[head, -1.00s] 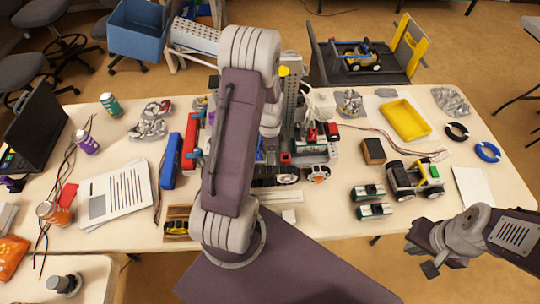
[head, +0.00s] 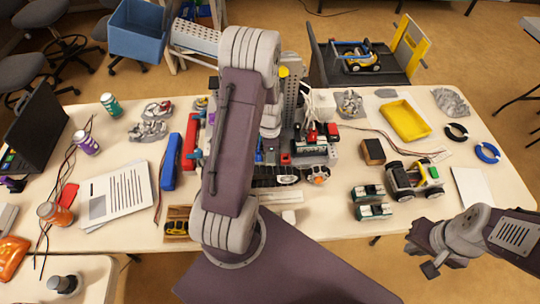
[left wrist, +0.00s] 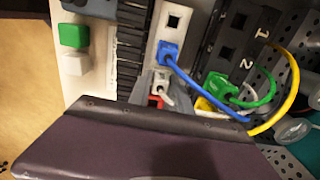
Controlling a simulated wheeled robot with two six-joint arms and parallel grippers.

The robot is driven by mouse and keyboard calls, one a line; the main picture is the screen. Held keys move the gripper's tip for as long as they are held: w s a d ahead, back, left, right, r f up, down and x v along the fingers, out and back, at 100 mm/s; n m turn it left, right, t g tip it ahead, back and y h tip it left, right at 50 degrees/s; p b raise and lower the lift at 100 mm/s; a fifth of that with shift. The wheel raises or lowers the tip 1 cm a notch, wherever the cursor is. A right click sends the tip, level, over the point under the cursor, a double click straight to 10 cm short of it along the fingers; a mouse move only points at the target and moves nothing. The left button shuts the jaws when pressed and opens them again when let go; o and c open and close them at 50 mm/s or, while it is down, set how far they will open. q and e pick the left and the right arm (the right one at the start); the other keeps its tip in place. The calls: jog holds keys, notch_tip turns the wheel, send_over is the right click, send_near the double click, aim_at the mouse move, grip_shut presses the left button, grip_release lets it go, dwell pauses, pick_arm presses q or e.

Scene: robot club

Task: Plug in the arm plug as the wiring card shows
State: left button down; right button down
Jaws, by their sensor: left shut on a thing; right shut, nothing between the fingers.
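A robot chassis (head: 318,150) stands mid-table in the head view, partly behind my left arm. In the left wrist view, a black socket strip marked 1 and 2 (left wrist: 229,50) lies at the right. A blue plug (left wrist: 168,51) sits in a white strip (left wrist: 174,20). A green plug (left wrist: 219,86) is at the black strip, a yellow plug (left wrist: 204,104) below it. A whitish plug (left wrist: 162,88) and a red piece (left wrist: 155,101) are near my gripper. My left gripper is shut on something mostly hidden. My right gripper (head: 429,269) is shut and empty before the table's front edge.
A printed sheet (head: 115,198) lies at the left and a blank white card (head: 473,186) at the right. Loose cables surround the sockets.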

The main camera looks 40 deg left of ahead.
pick_arm(q)
jog(key=shift+r, duration=0.15)
jog(key=shift+r+p, duration=1.9)
jog(key=shift+r, duration=0.05)
